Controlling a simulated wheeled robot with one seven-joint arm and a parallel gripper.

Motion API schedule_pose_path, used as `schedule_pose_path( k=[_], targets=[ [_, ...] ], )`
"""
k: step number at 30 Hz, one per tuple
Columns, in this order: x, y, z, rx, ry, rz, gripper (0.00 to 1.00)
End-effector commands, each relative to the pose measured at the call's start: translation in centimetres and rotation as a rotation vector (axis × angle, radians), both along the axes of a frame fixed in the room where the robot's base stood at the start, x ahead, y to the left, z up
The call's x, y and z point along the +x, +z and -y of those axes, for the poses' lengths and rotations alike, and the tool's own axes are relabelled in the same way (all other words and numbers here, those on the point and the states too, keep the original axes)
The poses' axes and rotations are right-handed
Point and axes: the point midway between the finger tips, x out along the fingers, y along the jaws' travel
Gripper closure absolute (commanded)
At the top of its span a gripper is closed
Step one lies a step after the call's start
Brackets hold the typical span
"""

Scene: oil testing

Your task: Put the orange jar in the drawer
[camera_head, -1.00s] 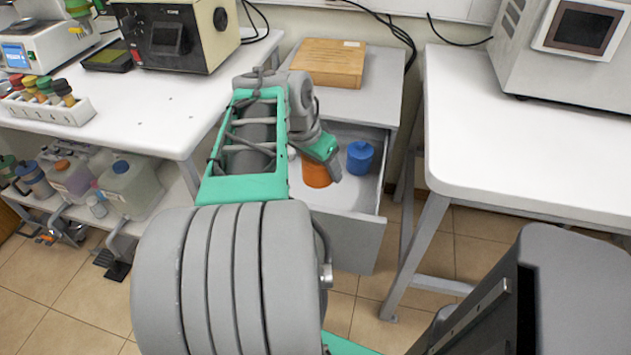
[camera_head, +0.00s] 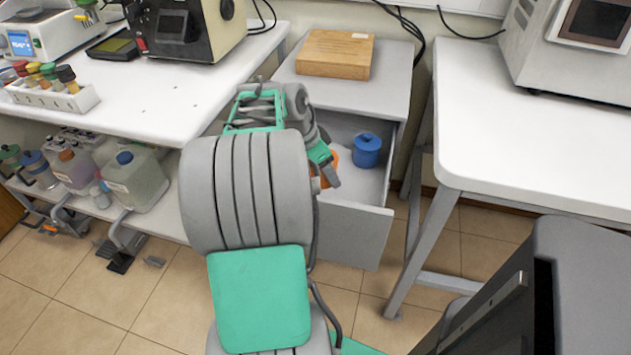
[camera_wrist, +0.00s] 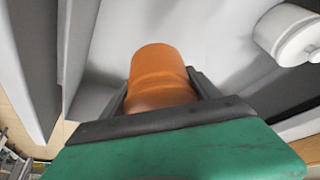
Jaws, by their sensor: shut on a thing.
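The orange jar (camera_head: 332,156) is between the fingers of my gripper (camera_head: 330,178), which is shut on it. In the wrist view the orange jar (camera_wrist: 160,75) stands out beyond both dark fingers. In the head view my gripper and arm cover much of it. The drawer (camera_head: 350,238) is pulled open under the cabinet top, and the jar is at its left part, over or inside it. I cannot tell whether the jar touches the drawer floor.
A blue jar (camera_head: 367,150) stands in the drawer, right of the orange jar. A white lidded jar (camera_wrist: 290,35) shows at upper right in the wrist view. A wooden box (camera_head: 335,55) lies on the cabinet top. A white table (camera_head: 540,150) is close on the right.

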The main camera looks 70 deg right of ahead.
Motion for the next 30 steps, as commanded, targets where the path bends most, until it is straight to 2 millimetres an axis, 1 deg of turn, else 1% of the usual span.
schedule_pose_path(
  k=[1,3,7,9,12,13,20,24,25,30],
  targets=[
    [0.8,-1.1,0.2,0.001,0.004,-0.001,0.78],
    [1.6,-2.0,0.4,-0.001,0.004,0.0,0.78],
    [2.5,-3.0,0.7,-0.002,0.002,0.001,0.78],
    [3.0,-4.0,0.8,0.0,0.003,0.0,0.78],
    [2.8,-5.9,0.7,0.0,0.001,0.0,0.78],
    [2.9,-6.3,0.8,-0.002,0.002,0.001,0.78],
    [2.9,-6.4,0.8,-0.004,0.002,0.002,0.78],
    [2.9,-6.9,0.8,-0.002,0.001,0.002,0.78],
    [2.9,-6.8,0.8,-0.002,0.001,0.002,0.27],
    [2.9,-6.7,0.8,-0.002,0.001,0.002,0.13]
  ],
)
